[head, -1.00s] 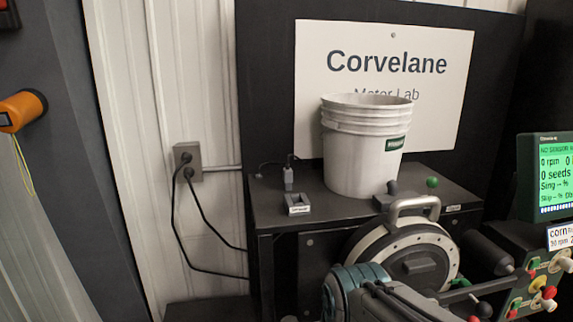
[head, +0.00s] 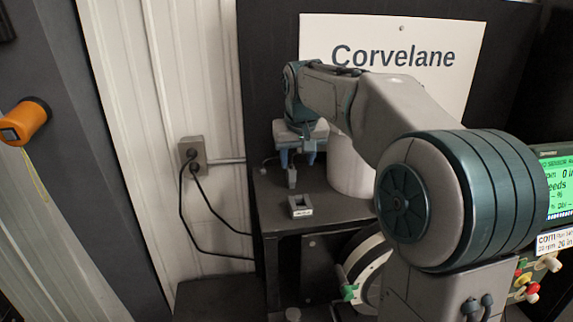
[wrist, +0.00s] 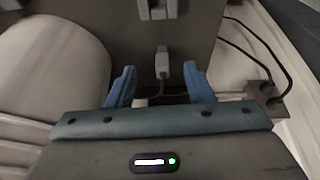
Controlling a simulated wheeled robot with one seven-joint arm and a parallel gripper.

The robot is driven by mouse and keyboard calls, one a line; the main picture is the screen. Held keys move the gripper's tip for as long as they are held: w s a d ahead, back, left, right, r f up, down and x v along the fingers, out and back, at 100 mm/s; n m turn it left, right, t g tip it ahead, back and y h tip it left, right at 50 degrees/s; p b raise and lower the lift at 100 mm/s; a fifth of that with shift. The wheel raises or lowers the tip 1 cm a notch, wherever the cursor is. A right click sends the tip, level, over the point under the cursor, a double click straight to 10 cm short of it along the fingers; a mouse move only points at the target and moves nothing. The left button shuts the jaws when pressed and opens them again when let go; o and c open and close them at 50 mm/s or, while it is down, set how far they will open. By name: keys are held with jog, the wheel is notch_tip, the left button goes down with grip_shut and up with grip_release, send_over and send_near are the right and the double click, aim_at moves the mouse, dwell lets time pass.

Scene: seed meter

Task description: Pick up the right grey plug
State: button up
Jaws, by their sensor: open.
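One small grey plug (head: 292,178) with a cable stands on the dark bench, left of the white bucket, in the head view. It also shows in the wrist view (wrist: 162,60), with its cable running back between the fingers. I cannot make out a second grey plug. My gripper (head: 297,160) is open and empty, pointing down just behind the plug in the head view. In the wrist view its blue fingers (wrist: 160,78) are spread to either side of the plug's line, and the plug appears just beyond the fingertips, apparently untouched.
A small grey holder (head: 300,206) with a dark opening sits in front of the plug. The white bucket (head: 350,172) is close on the right, partly hidden by my arm. A wall outlet (head: 193,152) with black cables is left. The bench's left front area is clear.

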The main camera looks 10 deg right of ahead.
aim_at(292, 169)
jog(key=w+f, duration=0.1)
jog(key=w, duration=0.1)
jog(key=w+f+p, duration=0.1)
jog(key=w+f, duration=0.1)
jog(key=w+f+p, duration=0.1)
jog(key=w+f, duration=0.1)
jog(key=shift+d, duration=0.4)
jog(key=shift+w+a+p+x, duration=0.15)
jog(key=shift+p+x, duration=0.25)
jog(key=shift+x, duration=0.55)
jog(key=shift+w+a+p+x, duration=0.15)
jog(key=shift+p+x, duration=0.3)
jog(key=shift+x, duration=0.45)
jog(key=shift+a+p+x, duration=0.15)
jog(key=shift+p+x, duration=0.25)
jog(key=shift+x, duration=0.55)
jog(key=shift+r, duration=0.1)
grip_shut()
